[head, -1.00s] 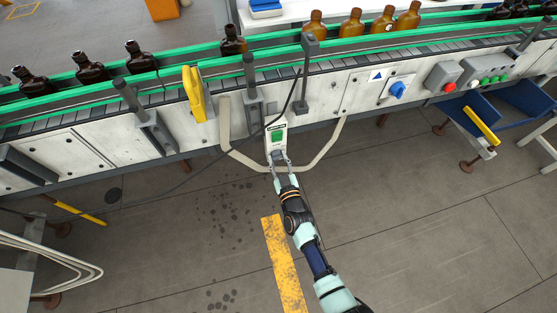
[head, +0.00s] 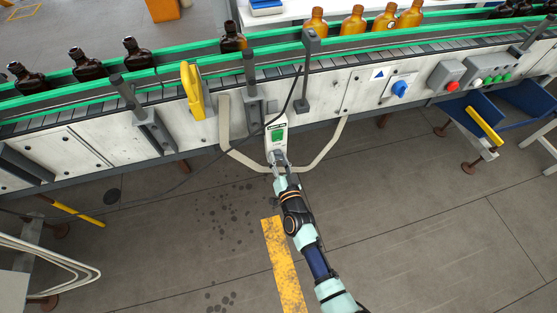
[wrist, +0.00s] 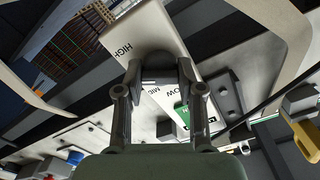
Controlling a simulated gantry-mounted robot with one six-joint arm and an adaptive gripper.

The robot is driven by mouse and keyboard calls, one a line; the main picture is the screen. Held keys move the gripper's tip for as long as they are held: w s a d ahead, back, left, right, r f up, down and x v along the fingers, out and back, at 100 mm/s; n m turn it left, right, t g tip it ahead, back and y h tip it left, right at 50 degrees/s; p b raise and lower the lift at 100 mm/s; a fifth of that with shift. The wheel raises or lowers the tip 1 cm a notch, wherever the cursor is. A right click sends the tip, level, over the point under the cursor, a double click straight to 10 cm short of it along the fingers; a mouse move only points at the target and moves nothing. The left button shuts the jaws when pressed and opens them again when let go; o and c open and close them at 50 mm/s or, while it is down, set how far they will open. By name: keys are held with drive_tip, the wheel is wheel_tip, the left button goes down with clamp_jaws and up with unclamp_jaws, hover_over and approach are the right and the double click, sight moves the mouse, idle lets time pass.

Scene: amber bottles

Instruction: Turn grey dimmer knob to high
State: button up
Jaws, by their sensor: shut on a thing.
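The white control box (head: 275,132) with a green panel hangs on the front of the conveyor in the head view. The grey dimmer knob (wrist: 158,64) is at its lower part, mostly covered by my fingers. My gripper (head: 279,163) is at the knob, with a finger on each side of it. In the wrist view my gripper (wrist: 159,72) is shut on the knob. The labels HIGH, MID and LOW show on the white face around it. The knob's pointer mark is hidden, so its setting cannot be told.
Bent beige guard rails (head: 322,153) flank the box on both sides. A black cable (head: 290,101) hangs close to it. A yellow handle-like part (head: 193,92), a blue rotary switch (head: 399,89) and a red button (head: 451,86) are along the conveyor front. The floor below is open.

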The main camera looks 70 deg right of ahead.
idle(0.5)
drive_tip(key=o, duration=1.1)
drive_tip(key=shift+o, duration=0.2)
drive_tip(key=v, duration=1.2)
drive_tip(key=shift+s, duration=0.1)
